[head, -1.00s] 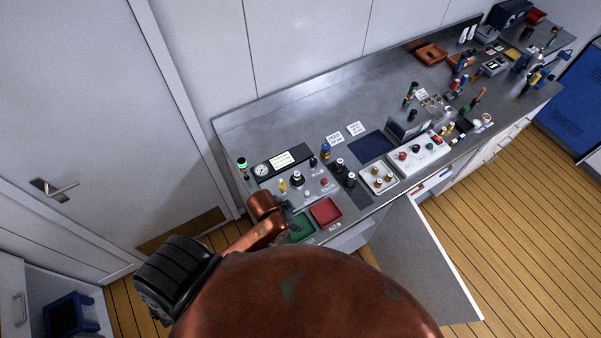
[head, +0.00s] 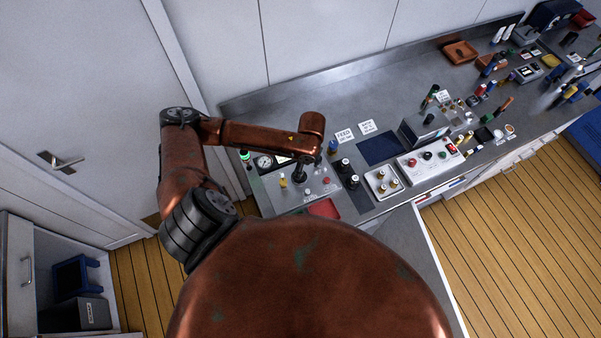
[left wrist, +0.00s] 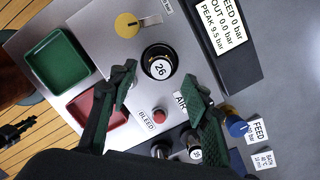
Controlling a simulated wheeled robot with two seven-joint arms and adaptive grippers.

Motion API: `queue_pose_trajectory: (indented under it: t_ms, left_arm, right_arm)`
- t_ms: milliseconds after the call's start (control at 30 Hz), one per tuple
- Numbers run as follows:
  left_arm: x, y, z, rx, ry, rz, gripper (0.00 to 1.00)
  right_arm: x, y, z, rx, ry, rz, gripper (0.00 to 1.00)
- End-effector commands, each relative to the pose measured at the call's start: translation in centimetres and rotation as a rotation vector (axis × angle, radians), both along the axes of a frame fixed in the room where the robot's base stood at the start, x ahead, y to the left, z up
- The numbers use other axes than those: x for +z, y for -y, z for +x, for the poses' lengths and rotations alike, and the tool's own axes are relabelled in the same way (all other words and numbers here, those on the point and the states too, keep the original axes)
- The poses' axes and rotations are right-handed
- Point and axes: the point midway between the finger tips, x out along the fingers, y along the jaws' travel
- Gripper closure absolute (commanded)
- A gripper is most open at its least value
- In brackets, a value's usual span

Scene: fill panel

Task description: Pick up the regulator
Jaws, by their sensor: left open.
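A black round regulator with a white cap marked 26 (left wrist: 160,66) stands upright on the grey panel (left wrist: 100,28). My left gripper (left wrist: 158,80) is open above it, with its green-padded fingers spread on either side and no clear contact. In the head view my left gripper (head: 299,176) hangs down over the panel and mostly hides this regulator. Two similar black regulators (head: 345,166) stand to the right on a dark strip; one also shows low in the left wrist view (left wrist: 194,152). My right gripper is not in view.
A red BLEED button (left wrist: 158,115) and a yellow valve (left wrist: 127,25) flank the regulator. Red (left wrist: 92,103) and green (left wrist: 55,63) trays lie beside it. A silver tray (head: 382,183) stands right.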

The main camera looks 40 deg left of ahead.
Motion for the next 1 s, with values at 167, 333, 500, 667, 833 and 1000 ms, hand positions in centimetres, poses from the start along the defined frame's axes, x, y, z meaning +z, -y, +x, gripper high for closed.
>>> queue_pose_trajectory:
  t_ms: [167,333,500,667,833,1000]
  left_arm:
    - [-1.9,-0.3,-0.1,0.001,-0.002,-0.001,0.56]
    - [-4.4,-0.7,-0.2,0.0,0.0,-0.001,0.56]
    - [-5.6,-0.8,-0.2,-0.001,0.002,0.0,0.56]
    - [-5.7,-0.8,-0.2,-0.002,0.002,0.0,0.56]
    - [-5.6,-0.8,-0.2,-0.001,0.002,0.0,0.65]
    - [-5.6,-0.8,-0.2,-0.001,0.003,0.0,0.77]
  right_arm:
    - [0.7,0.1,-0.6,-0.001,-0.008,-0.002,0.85]
    - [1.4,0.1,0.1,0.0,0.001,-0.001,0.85]
    - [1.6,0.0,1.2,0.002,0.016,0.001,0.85]
    - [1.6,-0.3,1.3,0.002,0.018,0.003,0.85]
    - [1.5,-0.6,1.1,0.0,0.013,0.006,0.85]
    - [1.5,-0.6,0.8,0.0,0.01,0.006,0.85]
